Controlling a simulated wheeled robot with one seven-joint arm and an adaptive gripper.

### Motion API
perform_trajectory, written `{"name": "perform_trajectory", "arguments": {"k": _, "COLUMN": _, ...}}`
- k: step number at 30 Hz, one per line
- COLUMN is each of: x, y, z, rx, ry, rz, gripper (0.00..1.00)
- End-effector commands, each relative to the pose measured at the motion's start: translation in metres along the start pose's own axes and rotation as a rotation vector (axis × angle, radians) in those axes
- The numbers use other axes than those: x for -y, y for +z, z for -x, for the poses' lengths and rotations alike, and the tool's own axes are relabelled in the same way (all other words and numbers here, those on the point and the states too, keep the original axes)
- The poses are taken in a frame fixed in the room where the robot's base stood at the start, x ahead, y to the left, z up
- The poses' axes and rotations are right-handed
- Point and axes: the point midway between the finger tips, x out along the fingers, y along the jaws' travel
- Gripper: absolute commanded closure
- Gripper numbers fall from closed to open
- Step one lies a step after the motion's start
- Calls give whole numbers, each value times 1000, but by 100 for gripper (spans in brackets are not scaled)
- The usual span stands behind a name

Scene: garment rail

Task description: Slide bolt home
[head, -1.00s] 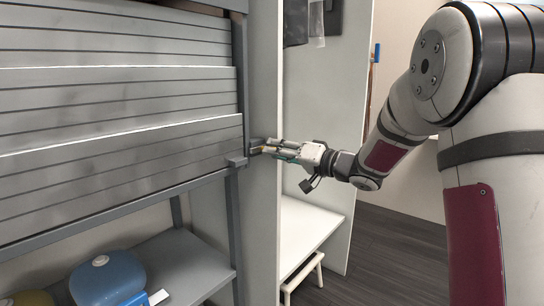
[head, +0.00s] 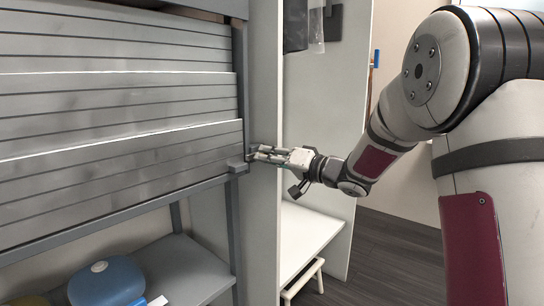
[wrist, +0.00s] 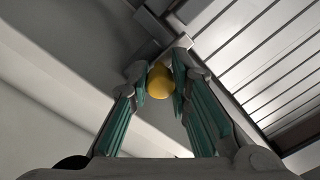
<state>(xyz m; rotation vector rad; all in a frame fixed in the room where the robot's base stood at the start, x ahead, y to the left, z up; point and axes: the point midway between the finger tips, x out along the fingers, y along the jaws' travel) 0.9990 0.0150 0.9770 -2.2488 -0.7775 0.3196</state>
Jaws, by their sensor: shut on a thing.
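The bolt shows as a yellow, round-ended knob (wrist: 160,82) between the fingertips in the wrist view. My gripper (wrist: 160,80) is shut on it, one teal-padded finger on each side. In the head view my gripper (head: 256,153) reaches in from the right, level with the shutter's lower right corner. A grey bracket (head: 237,165) sits on the frame post just left of and below the fingertips. The bolt's rod and its seat are too small or hidden to make out.
The grey slatted shutter (head: 120,150) fills the left. A pale upright panel (head: 264,215) stands close behind my gripper. Below are a grey shelf (head: 185,265) with a blue round object (head: 105,284), and a white bench (head: 305,232) to the right.

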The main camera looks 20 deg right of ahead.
Motion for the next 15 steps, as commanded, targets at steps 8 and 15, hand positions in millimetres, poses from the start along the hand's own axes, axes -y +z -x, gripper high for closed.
{"name": "perform_trajectory", "arguments": {"k": 8, "x": 25, "y": 25, "z": -2, "rx": 8, "ry": -5, "rz": 0, "gripper": 100}}
{"name": "perform_trajectory", "arguments": {"k": 15, "x": 26, "y": 27, "z": -2, "rx": 11, "ry": -8, "rz": -1, "gripper": 100}}
